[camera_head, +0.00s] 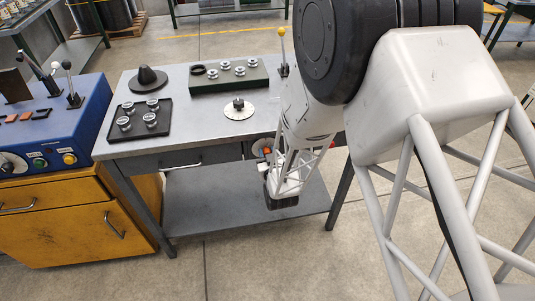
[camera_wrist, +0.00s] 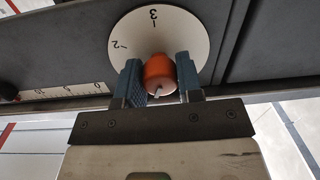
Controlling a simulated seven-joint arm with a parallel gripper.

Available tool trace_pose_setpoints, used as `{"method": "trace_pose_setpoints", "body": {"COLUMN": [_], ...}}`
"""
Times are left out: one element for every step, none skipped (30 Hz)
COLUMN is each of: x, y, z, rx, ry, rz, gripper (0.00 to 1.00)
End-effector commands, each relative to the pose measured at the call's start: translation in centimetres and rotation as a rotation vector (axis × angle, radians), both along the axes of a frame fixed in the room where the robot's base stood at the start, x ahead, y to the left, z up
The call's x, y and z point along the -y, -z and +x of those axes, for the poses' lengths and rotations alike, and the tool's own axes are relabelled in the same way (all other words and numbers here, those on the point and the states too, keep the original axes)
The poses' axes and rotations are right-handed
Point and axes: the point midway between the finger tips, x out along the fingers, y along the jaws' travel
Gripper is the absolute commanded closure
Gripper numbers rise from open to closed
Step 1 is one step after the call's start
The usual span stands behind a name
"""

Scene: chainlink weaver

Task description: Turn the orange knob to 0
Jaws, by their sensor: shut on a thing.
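The orange knob (camera_wrist: 159,71) sits at the centre of a round white dial (camera_wrist: 126,26) on the table's front face. My gripper (camera_wrist: 159,83) is shut on the knob, with one blue-padded finger on each side of it. The rest of the scale is hidden by the fingers and knob. A small grey mark shows at the knob's lower edge; I cannot tell which number it points to. In the head view the orange knob (camera_head: 267,150) is small and partly hidden by my arm.
A blue console (camera_head: 58,130) stands left.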

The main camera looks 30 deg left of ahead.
Motion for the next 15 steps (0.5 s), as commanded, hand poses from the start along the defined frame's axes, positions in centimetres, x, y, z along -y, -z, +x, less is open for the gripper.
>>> {"method": "trace_pose_setpoints", "body": {"x": [-0.04, -0.04, -0.03, -0.02, -0.01, -0.02, -0.03, -0.05, -0.06, -0.06, -0.07, -0.06, -0.05, -0.06, -0.05], "y": [-0.04, -0.03, 0.01, 0.03, 0.05, 0.04, 0.02, 0.00, -0.02, -0.03, -0.04, -0.02, -0.01, 0.00, 0.02], "z": [-0.03, -0.04, -0.06, -0.06, -0.07, -0.06, -0.05, -0.04, -0.03, -0.03, -0.03, -0.03, -0.04, -0.04, -0.05], "rx": [0.029, 0.048, 0.072, 0.091, 0.109, 0.132, 0.149, 0.163, 0.182, 0.197, 0.209, 0.223, 0.234, 0.242, 0.253], "ry": [-0.001, -0.001, -0.001, 0.000, 0.000, -0.001, 0.000, 0.000, 0.000, 0.000, -0.001, 0.000, 0.000, -0.001, 0.000], "rz": [-0.028, -0.048, -0.074, -0.092, -0.110, -0.133, -0.148, -0.163, -0.182, -0.195, -0.208, -0.223, -0.234, -0.242, -0.254], "gripper": [0.90, 0.90, 0.90, 0.90, 0.90, 0.90, 0.90, 0.90, 0.90, 0.90, 0.90, 0.90, 0.90, 0.90, 0.90]}}
